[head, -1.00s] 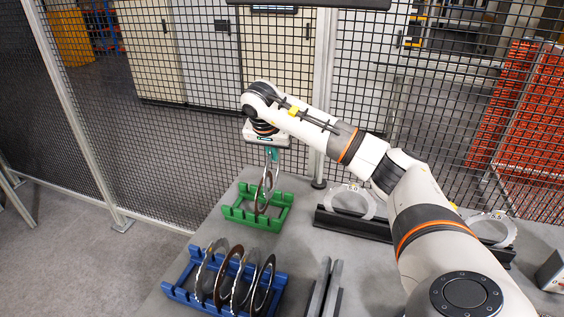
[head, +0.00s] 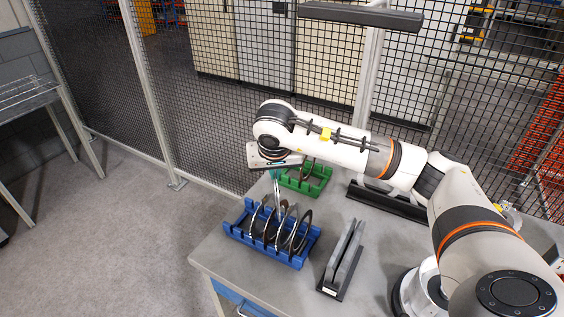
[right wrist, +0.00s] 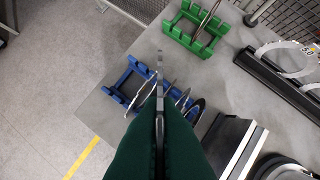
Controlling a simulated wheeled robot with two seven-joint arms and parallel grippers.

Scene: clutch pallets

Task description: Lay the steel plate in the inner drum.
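My right gripper (head: 276,178) is above the blue rack (head: 292,262). In the right wrist view its dark green fingers (right wrist: 160,122) are close together on a thin grey plate (right wrist: 160,68) seen edge-on. Several ring-shaped plates stand upright in the blue rack, some light and some dark; one dark ring (head: 303,232) is at its right end. Which ring is the steel plate I cannot tell. A ring stands in the green rack (head: 318,184), partly hidden by my right arm. I cannot make out the inner drum for sure. My left gripper is out of view.
A grey two-plate stand (head: 342,258) is right of the blue rack. A long dark holder (head: 388,200) lies at the back, bearing a light ring in the wrist view (right wrist: 285,58). Mesh fencing (head: 215,125) stands behind the table. Bare tabletop (head: 222,256) is at the front left.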

